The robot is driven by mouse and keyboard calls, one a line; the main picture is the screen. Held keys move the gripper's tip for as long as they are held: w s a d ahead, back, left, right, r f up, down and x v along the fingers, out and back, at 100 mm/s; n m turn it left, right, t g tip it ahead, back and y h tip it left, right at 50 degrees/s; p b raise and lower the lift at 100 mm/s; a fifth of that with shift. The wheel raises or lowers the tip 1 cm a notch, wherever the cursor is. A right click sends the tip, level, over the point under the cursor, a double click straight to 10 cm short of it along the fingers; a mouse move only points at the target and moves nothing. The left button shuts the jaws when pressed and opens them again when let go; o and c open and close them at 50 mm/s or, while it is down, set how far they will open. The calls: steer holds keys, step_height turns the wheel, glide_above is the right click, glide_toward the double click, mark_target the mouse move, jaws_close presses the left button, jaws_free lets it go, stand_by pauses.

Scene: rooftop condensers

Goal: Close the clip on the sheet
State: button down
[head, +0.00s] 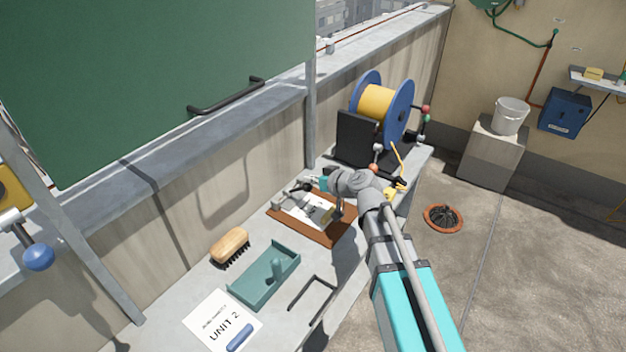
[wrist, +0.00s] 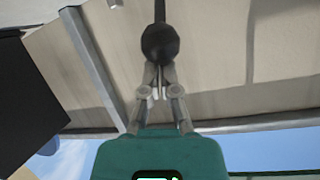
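A brown board (head: 338,236) lies on the grey bench in the head view. A pale block or sheet (head: 312,211) lies on it, with metal clip parts (head: 277,204) at its left; the clip's exact position is unclear. My gripper (head: 308,184) is low over the board's back edge. In the wrist view the two fingers of my gripper (wrist: 159,72) are drawn close together, and a black ball knob (wrist: 160,43) on a dark rod sits at their tips, covering them. I see no clear sign that the knob is between the fingers.
A wooden brush (head: 230,245), a teal tray (head: 262,279) and a UNIT 2 card (head: 215,318) lie nearer on the bench. A blue and yellow spool (head: 379,103) stands behind my arm. The wall (head: 240,160) runs close along the back.

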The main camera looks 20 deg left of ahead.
steer(key=shift+s, duration=0.15)
steer(key=shift+d, duration=0.1)
steer(key=f+p+v, duration=0.1)
steer(key=v, duration=0.8)
steer(key=shift+s+d+f+p, duration=0.15)
steer(key=shift+d+f+p, duration=0.2)
steer(key=shift+d, duration=0.25)
steer(key=shift+d, duration=0.1)
steer(key=s+d+f+m+g+h+p, duration=0.1)
steer(key=s+d+m+g+h+p, duration=0.1)
steer(key=d, duration=0.7)
steer(key=s+d+f+m+g+h+p, duration=0.1)
steer(key=s+d+m+g+h+p, duration=0.1)
steer(key=d+h, duration=0.4)
steer(key=s+d+f+m+g+h+p, duration=0.2)
steer(key=s+d+m+h+p, duration=0.1)
steer(key=d, duration=1)
steer(key=s+m+h, duration=0.1)
steer(key=s+m, duration=0.1)
steer(key=m, duration=0.1)
steer(key=shift+s+d, duration=0.15)
steer(key=shift+s, duration=0.1)
steer(key=shift+f, duration=0.1)
